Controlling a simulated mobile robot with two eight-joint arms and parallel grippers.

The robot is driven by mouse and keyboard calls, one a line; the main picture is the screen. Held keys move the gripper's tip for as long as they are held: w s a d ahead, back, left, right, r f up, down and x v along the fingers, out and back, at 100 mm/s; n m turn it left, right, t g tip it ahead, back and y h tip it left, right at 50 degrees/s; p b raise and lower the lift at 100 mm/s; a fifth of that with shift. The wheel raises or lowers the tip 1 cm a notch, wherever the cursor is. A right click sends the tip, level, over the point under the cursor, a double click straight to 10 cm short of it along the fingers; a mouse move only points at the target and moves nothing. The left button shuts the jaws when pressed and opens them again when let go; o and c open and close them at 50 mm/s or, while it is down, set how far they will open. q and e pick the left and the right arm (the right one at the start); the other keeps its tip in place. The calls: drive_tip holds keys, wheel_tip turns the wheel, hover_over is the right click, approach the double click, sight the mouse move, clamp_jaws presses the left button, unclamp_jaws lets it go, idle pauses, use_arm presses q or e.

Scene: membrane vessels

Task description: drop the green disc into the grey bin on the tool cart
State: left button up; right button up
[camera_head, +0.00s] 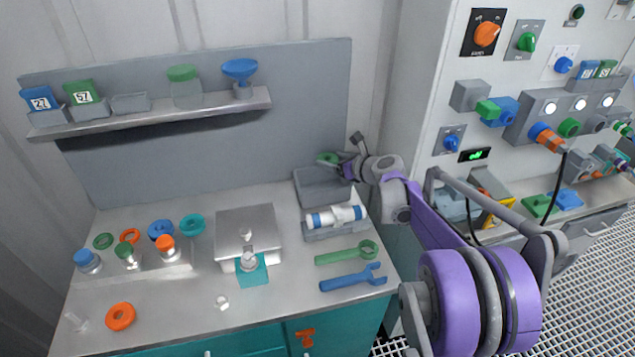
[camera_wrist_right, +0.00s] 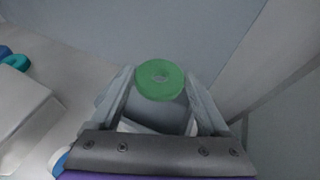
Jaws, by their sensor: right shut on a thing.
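The green disc (camera_head: 326,158) is held in my right gripper (camera_head: 343,163) at the back right of the tool cart. The grey bin (camera_head: 312,195) stands on the cart's back right corner, against the back panel. The disc and gripper are above the bin, and the gripper hides part of its right side. My left gripper is not in view.
A white and blue cylinder (camera_head: 334,216) lies in a holder just in front of the bin. A green wrench (camera_head: 345,254) and a blue wrench (camera_head: 352,279) lie nearer the front. A metal box (camera_head: 247,225) stands left of the bin. A shelf (camera_head: 160,115) runs along the back panel.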

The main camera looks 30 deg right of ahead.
drive_tip(key=shift+s+f+b, duration=0.2)
drive_tip(key=shift+f+b, duration=0.65)
drive_tip(key=shift+f, duration=0.6)
drive_tip(key=shift+s+f+b, duration=0.2)
drive_tip(key=shift+f+b, duration=0.65)
drive_tip(key=shift+f, duration=0.55)
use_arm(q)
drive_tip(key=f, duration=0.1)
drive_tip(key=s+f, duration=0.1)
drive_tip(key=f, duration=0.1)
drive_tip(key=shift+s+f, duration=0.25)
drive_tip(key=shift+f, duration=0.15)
use_arm(e)
drive_tip(key=shift+w, duration=0.1)
drive_tip(key=o, duration=1.3)
drive_tip(key=shift+c, duration=0.2)
drive_tip(key=shift+r, duration=0.1)
drive_tip(key=v, duration=1.1)
